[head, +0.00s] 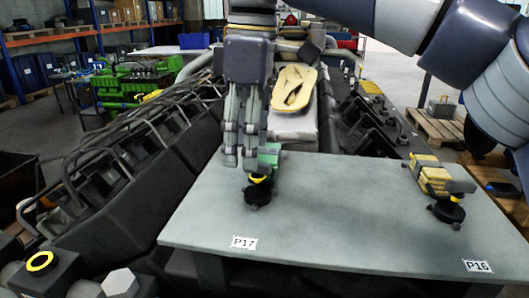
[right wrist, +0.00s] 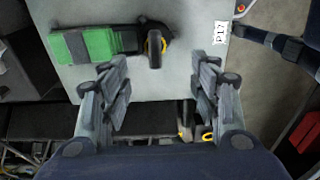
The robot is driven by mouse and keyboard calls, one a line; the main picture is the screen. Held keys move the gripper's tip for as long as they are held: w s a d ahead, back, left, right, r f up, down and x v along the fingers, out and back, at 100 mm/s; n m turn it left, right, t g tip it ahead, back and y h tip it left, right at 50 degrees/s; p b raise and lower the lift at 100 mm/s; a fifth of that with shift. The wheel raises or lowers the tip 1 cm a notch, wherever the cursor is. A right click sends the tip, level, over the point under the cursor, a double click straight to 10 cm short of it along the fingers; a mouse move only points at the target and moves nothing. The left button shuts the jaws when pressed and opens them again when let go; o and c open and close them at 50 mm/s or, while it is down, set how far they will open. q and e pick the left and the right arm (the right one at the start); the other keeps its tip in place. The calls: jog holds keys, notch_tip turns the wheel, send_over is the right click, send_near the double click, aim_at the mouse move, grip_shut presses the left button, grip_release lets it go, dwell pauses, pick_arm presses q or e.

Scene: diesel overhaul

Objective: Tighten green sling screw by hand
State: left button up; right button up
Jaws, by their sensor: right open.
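The green sling screw (head: 268,156) lies on the grey table near its left end, with a black round part and a yellow ring (head: 259,179) at its near end. In the right wrist view its green body (right wrist: 92,45) lies at upper left, with the black part and ring (right wrist: 155,43) toward the middle. My right gripper (head: 240,158) points down over it and partly hides it in the head view. In the right wrist view the right gripper (right wrist: 160,92) has its fingers wide apart, with nothing between them. I do not make out my left gripper.
The grey table (head: 340,225) carries tags P17 (head: 243,243) and P16 (head: 477,266). A yellow sling screw (head: 430,175) with a black round part lies at its right end. Dark engine parts with bent pipes (head: 130,160) flank the table at left. The table's middle is clear.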

jog(key=shift+d+h, duration=0.4)
jog(key=shift+d, duration=0.45)
jog(key=shift+a+r+n+p, duration=0.1)
jog(key=shift+r+n+p, duration=0.1)
jog(key=shift+n+p, duration=0.75)
jog(key=n+p, duration=0.2)
jog(key=n, duration=0.4)
jog(key=shift+n+p, duration=0.25)
jog(key=shift+p, duration=0.05)
jog(key=n+p, duration=0.1)
jog(key=n, duration=0.2)
jog(key=shift+n+p, duration=0.4)
jog(key=n+p, duration=0.2)
jog(key=n, duration=0.2)
jog(key=shift+n, duration=0.3)
jog(key=n+p, duration=0.3)
jog(key=n, duration=0.2)
jog(key=n+p, duration=0.2)
jog(key=n, duration=0.2)
jog(key=shift+n+p, duration=0.3)
jog(key=shift+p, duration=0.05)
jog(key=shift+f+n, duration=0.15)
jog(key=shift+n, duration=0.35)
jog(key=n+p, duration=0.1)
jog(key=n, duration=0.6)
jog(key=shift+n, duration=0.5)
notch_tip(320, 180, down, 5)
jog(key=b, duration=0.3)
jog(key=shift+b, duration=0.4)
